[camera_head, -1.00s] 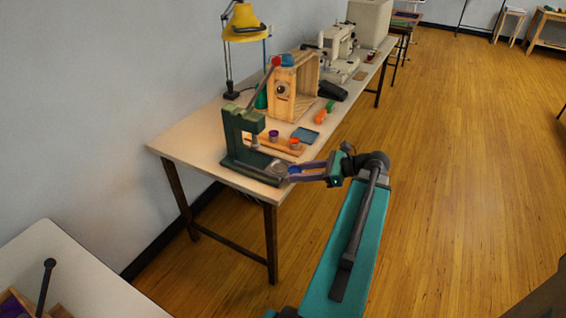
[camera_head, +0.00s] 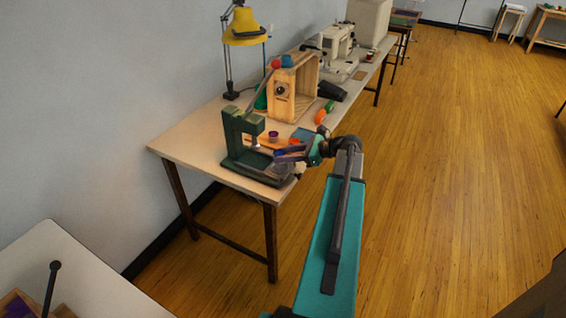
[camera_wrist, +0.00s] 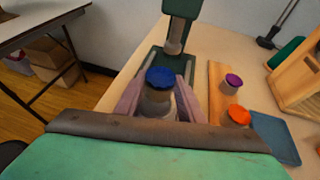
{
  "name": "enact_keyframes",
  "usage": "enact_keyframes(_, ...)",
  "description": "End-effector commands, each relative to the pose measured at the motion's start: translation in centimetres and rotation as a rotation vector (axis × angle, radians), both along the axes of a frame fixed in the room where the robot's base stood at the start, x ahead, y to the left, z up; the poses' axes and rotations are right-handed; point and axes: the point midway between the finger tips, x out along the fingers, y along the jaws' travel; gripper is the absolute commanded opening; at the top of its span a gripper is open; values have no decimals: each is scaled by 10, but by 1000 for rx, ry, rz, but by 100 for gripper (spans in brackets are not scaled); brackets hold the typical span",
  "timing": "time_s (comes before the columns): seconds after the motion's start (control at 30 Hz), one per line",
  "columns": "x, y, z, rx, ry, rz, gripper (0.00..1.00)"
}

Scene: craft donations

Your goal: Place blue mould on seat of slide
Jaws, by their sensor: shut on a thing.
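The blue mould (camera_wrist: 160,78), a grey metal cup with a blue top, sits upright between the fingers of my gripper (camera_wrist: 159,98) in the wrist view. My gripper is shut on it. In the head view my gripper (camera_head: 286,154) is at the right side of the green press (camera_head: 232,135), above the table; the mould is hard to make out there. The press ram (camera_wrist: 174,40) is beyond the mould in the wrist view. The press base (camera_head: 262,171) lies below and left of my gripper. The slide and its seat cannot be clearly told apart from the base.
A wooden rack (camera_wrist: 215,92) right of the press holds a purple mould (camera_wrist: 232,84) and an orange mould (camera_wrist: 238,116). A blue tray (camera_wrist: 275,137) lies beside it. A wooden box (camera_head: 303,84) and a yellow lamp (camera_head: 243,29) stand farther back.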

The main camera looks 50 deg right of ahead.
Motion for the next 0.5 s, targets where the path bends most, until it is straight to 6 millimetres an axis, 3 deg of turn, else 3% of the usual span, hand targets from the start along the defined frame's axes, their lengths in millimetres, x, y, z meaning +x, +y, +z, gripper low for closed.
enact_keyframes(0.5, 1, 0, -8, 2, 0, 1, 9)
